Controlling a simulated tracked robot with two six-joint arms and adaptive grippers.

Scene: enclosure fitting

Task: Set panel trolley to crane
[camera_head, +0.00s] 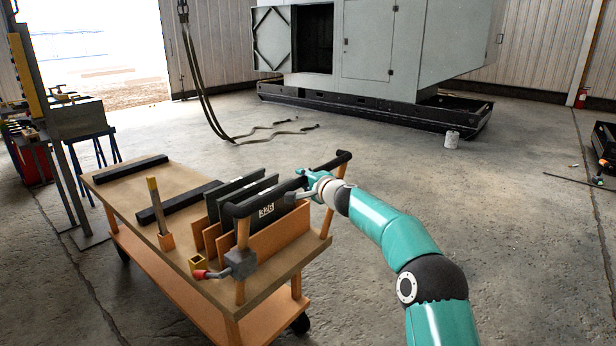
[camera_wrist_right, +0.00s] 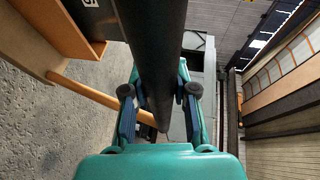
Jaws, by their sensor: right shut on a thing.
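The panel trolley (camera_head: 150,208) is an orange-brown two-level cart with dark wheels, at the left middle of the head view. Dark panels (camera_head: 262,212) stand upright in orange slots at its near right end. A black push handle (camera_head: 328,163) runs along that end on orange posts. My right gripper (camera_head: 306,188) is shut on the black handle bar; in the right wrist view the bar (camera_wrist_right: 158,60) passes between the fingers. The crane's hook and slings (camera_head: 196,85) hang at the top, with strap ends lying on the floor behind the trolley. My left gripper is not in view.
A large grey enclosure (camera_head: 375,45) on a black base frame stands at the back. A workbench (camera_head: 78,118) and post are at the left. A red extinguisher (camera_head: 581,97) is far right. The floor between is largely clear.

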